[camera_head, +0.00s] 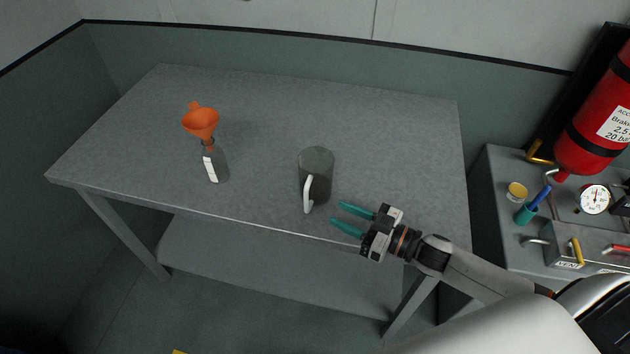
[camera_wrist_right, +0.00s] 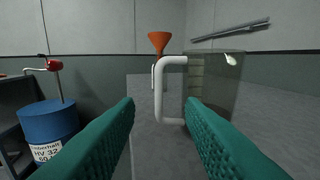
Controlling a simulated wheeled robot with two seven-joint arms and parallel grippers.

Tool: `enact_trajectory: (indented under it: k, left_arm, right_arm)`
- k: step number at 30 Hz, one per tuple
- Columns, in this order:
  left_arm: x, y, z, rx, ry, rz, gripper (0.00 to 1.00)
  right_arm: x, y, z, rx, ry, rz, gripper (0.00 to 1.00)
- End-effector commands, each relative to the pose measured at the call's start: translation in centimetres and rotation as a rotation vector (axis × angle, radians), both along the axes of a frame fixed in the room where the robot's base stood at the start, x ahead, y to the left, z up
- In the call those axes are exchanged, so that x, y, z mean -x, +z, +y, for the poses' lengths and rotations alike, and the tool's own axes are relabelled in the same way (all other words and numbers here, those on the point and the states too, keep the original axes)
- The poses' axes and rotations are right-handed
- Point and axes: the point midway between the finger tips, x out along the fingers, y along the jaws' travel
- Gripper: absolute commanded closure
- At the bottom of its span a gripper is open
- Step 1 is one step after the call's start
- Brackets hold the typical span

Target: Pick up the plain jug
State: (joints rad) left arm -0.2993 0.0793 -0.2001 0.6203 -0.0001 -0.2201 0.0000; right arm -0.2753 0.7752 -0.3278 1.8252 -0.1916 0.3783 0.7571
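The plain jug (camera_head: 316,168) is a dark grey-green cylinder standing upright on the grey table. Its white handle (camera_head: 308,194) faces the table's front edge. In the right wrist view the jug (camera_wrist_right: 222,80) looks see-through, and its handle (camera_wrist_right: 171,92) lies ahead, between the lines of the two fingers. My right gripper (camera_head: 343,218) is open and empty, with its teal fingers pointing at the jug from the right front, apart from it. The fingers of the right gripper (camera_wrist_right: 165,115) also show apart in the wrist view. My left gripper is not in view.
An orange funnel (camera_head: 201,124) sits in a bottle with a white label (camera_head: 214,164), left of the jug on the table (camera_head: 390,115). A console (camera_head: 560,232) with gauge and valves stands right. A blue drum (camera_wrist_right: 48,126) shows in the wrist view. The back of the table is clear.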

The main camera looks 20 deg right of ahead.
Motion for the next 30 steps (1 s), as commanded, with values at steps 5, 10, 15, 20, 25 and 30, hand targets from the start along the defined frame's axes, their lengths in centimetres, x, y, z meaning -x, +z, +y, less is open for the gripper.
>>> enact_trajectory:
  k: [5, 10, 15, 20, 25, 30]
  left_arm:
    - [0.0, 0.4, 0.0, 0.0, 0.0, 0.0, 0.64]
    - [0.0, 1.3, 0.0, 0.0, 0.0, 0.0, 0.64]
    - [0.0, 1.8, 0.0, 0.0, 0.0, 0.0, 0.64]
    - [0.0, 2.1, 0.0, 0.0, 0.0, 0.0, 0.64]
    - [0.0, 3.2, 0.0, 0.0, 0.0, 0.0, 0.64]
    - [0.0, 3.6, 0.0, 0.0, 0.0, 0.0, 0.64]
  right_arm:
    - [-0.4, 0.4, 0.4, -0.018, 0.044, -0.014, 0.64]
    - [-2.7, 0.6, 2.5, -0.019, 0.044, -0.017, 0.64]
    - [-4.3, 0.4, 4.1, -0.018, 0.044, -0.014, 0.64]
    - [-5.1, 0.3, 4.7, -0.016, 0.044, -0.013, 0.64]
    - [-7.3, 0.3, 6.2, -0.018, 0.042, -0.014, 0.64]
    - [-8.7, 0.0, 7.5, -0.017, 0.043, -0.013, 0.64]
